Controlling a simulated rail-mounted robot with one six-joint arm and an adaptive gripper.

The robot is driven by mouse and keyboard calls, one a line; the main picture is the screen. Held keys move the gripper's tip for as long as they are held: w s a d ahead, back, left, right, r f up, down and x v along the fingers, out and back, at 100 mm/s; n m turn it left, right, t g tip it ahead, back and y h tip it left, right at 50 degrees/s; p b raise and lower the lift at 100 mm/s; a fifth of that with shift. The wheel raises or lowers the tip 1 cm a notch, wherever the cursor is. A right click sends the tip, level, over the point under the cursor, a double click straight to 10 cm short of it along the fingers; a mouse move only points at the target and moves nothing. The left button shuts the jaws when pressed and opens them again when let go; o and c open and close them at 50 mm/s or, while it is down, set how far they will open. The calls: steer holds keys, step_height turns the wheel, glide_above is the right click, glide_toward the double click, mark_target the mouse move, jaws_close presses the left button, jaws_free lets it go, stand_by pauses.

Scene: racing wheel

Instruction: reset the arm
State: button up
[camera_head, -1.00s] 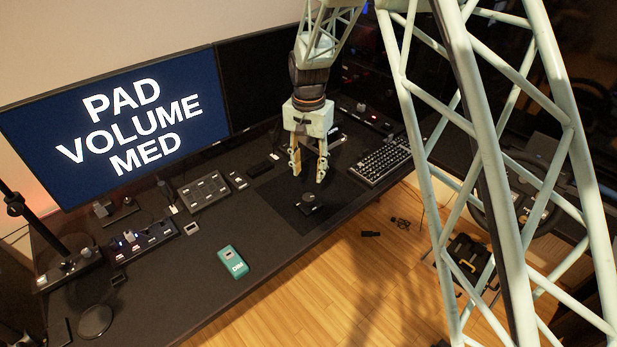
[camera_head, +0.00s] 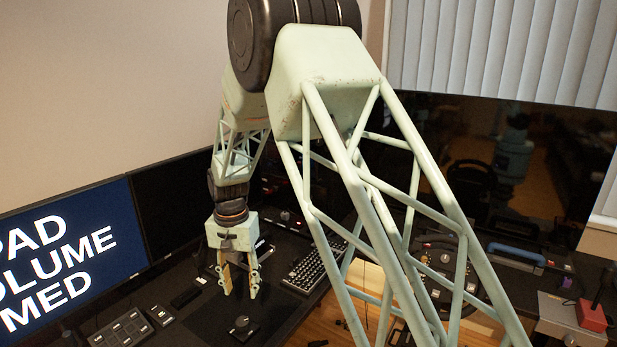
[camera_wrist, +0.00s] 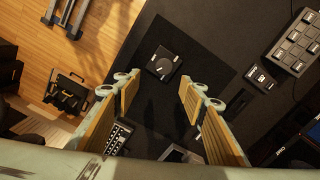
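My gripper (camera_head: 239,290) hangs above the black desk (camera_head: 283,318), fingers pointing down. Its two wood-padded fingers are apart with nothing between them, and the wrist view shows the same open gripper (camera_wrist: 158,92). A small black knob device (camera_head: 243,327) sits on a dark mat below and just beyond the fingertips, apart from them. The knob device (camera_wrist: 163,64) shows near the top middle in the wrist view. My pale green lattice arm spans the middle of the head view and hides part of the desk and floor.
A keyboard (camera_head: 305,272) lies right of my gripper. A button pad (camera_head: 122,328) is at lower left, near the monitor (camera_head: 62,262) reading "VOLUME MED". A steering wheel (camera_head: 437,262) stands at right behind my arm. A large dark screen (camera_head: 560,150) is at the back right.

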steer(key=s+d+r+t, duration=0.1)
steer(key=s+d+r, duration=0.3)
steer(key=d+r, duration=0.5)
steer(key=s+d+r, duration=0.5)
steer(key=d+r, duration=0.3)
steer(key=r, duration=0.1)
steer(key=s+d+r+t, duration=0.1)
steer(key=s+d+r, duration=0.3)
steer(key=d+r, duration=0.5)
steer(key=s+d+r+n, duration=0.1)
steer(key=s+d+r, duration=0.2)
steer(key=s+d, duration=0.35)
steer(key=s+d+r, duration=0.3)
steer(key=s+d, duration=0.1)
steer(key=s, duration=0.5)
steer(key=s+d+t, duration=0.1)
steer(key=s+d, duration=0.2)
steer(key=s, duration=0.5)
steer(key=s+d+t, duration=0.1)
steer(key=s+d, duration=0.2)
steer(key=s, duration=0.5)
steer(key=shift+s+d+f, duration=0.35)
steer(key=shift+f, duration=0.05)
steer(key=shift+a, duration=0.1)
